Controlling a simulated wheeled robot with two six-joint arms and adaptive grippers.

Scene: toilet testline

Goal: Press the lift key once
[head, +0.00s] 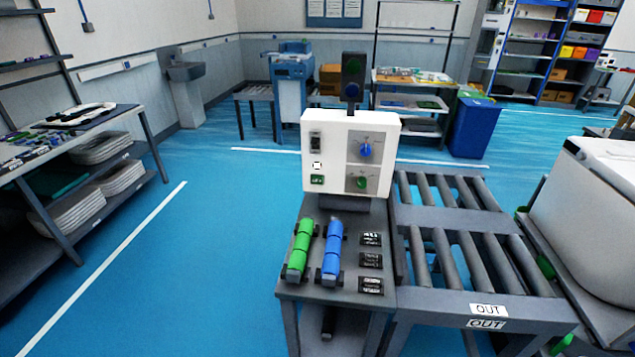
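A white control box (349,130) stands upright on a grey stand in the middle of the head view. Its left side carries a dark switch (316,143), a small black-and-white key (317,166) and a green key (317,180). Its right side carries a blue knob (365,151) and a green knob (361,183). Three black labelled blocks (371,261) sit in a column on the stand top. The labels are too small to read, so I cannot tell which is the lift key. Neither of my grippers is in view.
A green cylinder (300,248) and a blue cylinder (332,250) lie on the stand. A roller conveyor (462,258) marked OUT adjoins it on the right, with a white bulky object (597,215) beyond. A shelf table (140,125) stands at left; blue floor (215,230) between is clear.

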